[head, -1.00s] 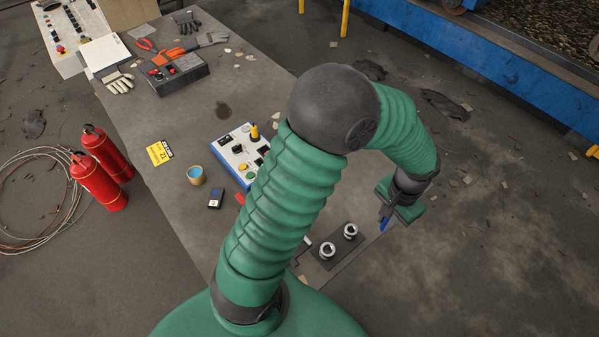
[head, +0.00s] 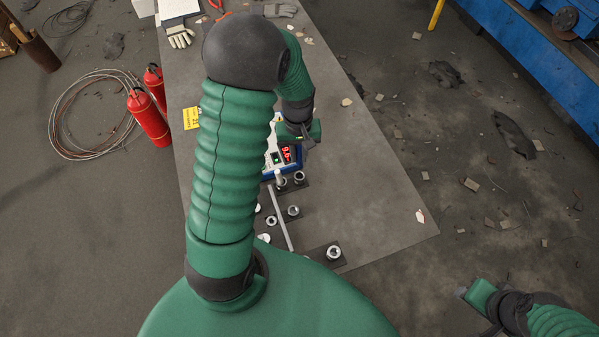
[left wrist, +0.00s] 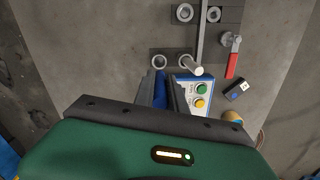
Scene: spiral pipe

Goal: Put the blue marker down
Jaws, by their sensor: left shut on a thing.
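My left gripper (head: 308,142) hangs over the table (head: 375,180), near the blue-and-white control box (head: 268,165). In the left wrist view the gripper (left wrist: 162,98) is shut on the blue marker (left wrist: 160,88), whose blue body shows between the two dark fingers. The marker's lower part is hidden by the gripper body, and I cannot make the marker out in the head view. My right gripper (head: 475,298) is at the bottom right, off the table's edge; its fingers are too unclear to read.
Dark plates with metal rings (left wrist: 185,58) and a grey bar (left wrist: 201,30) lie near the left gripper. A red-handled valve (left wrist: 232,60) and a small dark device (left wrist: 237,91) are beside them. Red extinguishers (head: 148,115) stand left.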

